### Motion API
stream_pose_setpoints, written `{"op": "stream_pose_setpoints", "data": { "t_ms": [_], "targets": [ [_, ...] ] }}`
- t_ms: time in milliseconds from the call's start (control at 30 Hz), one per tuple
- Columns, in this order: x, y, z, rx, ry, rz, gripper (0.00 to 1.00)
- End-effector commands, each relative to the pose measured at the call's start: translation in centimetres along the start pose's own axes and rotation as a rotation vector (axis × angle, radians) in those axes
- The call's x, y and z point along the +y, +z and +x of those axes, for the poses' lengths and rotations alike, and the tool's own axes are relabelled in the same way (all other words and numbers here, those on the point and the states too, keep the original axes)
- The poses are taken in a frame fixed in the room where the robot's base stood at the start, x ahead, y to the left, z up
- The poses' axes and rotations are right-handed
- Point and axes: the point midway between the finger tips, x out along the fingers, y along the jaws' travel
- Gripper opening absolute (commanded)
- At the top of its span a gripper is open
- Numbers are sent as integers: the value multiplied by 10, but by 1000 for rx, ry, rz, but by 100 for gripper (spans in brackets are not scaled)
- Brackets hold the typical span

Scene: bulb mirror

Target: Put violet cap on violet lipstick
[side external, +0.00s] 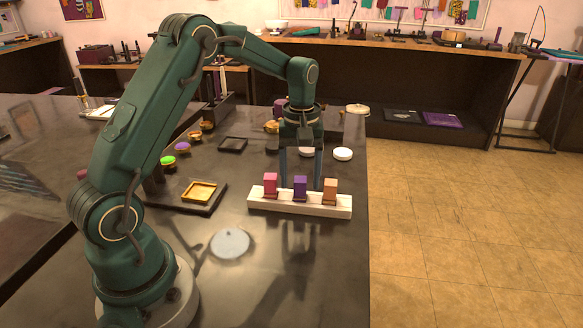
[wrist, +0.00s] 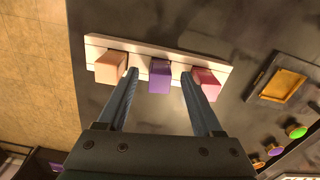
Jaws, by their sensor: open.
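An upright violet block (side external: 300,188) stands in the middle of the white holder (side external: 262,205), between a pink block (side external: 270,183) and an orange block (side external: 330,188). I cannot tell whether the violet block is the cap, the lipstick or both together. My gripper (side external: 301,182) points down at the holder with its fingers apart. In the wrist view the violet block (wrist: 160,76) shows between the open fingertips (wrist: 159,73), with gaps on both sides. The fingers' height against the block is hard to judge, and nothing is held.
A dark tray with a yellow inset (side external: 199,192) lies left of the holder. Green (side external: 167,160) and purple (side external: 182,147) round pieces lie behind it. A pale disc (side external: 230,243) shows on the table in front. White round items (side external: 342,154) stand behind the holder.

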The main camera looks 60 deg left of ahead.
Motion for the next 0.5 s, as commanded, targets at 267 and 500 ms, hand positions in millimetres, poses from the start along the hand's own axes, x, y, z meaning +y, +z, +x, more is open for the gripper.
{"op": "stream_pose_setpoints", "data": {
  "t_ms": [267,500],
  "targets": [
    [0,0,-34,3,2,0,68],
    [0,0,-37,1,1,0,68]
  ]
}}
